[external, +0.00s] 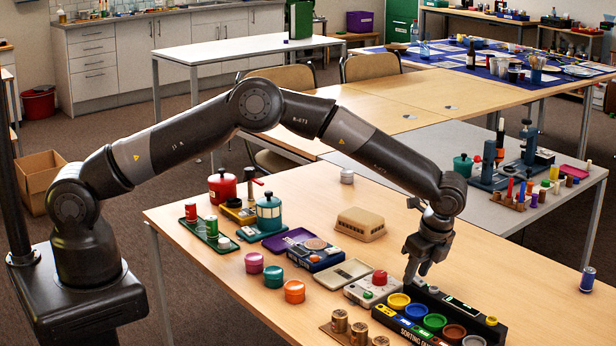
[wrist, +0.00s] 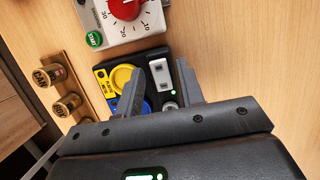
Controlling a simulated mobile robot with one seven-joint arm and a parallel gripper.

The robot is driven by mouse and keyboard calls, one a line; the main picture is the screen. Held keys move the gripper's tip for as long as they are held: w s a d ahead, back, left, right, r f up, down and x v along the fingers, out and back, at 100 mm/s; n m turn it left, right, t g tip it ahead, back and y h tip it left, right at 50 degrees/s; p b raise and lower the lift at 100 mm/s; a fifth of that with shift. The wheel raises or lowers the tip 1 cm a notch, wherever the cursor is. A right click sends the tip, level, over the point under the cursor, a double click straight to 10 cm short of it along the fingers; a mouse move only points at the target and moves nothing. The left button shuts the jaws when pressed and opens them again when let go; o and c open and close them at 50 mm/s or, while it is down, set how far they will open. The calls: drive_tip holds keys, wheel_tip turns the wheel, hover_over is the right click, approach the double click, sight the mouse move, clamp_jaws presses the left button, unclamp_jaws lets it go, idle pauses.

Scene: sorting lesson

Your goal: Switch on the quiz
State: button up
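I cannot tell the switch's position. My gripper (external: 413,283) points down over the far left end of the box. In the wrist view its fingers (wrist: 158,94) are apart on either side of the plate, with nothing held. The gripper body hides the rest of the box.
A white timer (external: 357,291) with a red dial and green button stands beside the quiz; it also shows in the wrist view (wrist: 150,28). Brown cylinders (external: 339,321) stand on a wooden strip at the front. Table to the right (external: 540,275) is mostly clear.

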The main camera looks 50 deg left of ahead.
drive_tip(key=shift+o, duration=0.3)
drive_tip(key=v, duration=1.1)
